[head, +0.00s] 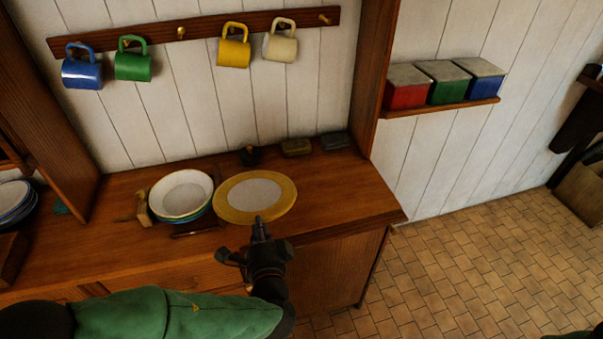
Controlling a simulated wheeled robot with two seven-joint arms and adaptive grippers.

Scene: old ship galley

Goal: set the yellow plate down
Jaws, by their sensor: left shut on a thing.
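The yellow plate (234,192) has a broad yellow rim and a pale grey centre. It shows over the wooden counter (345,195), right of a stack of bowls. My left gripper (260,228) is shut on the plate's near rim. The plate looks about level. I cannot tell whether its underside touches the counter or is slightly above it. My right gripper is not in view.
Stacked bowls (182,194) stand in a wooden rack close left of the plate. Small dark items (296,147) lie along the wall behind. Mugs (234,48) hang above. The counter right of the plate is clear up to its right edge.

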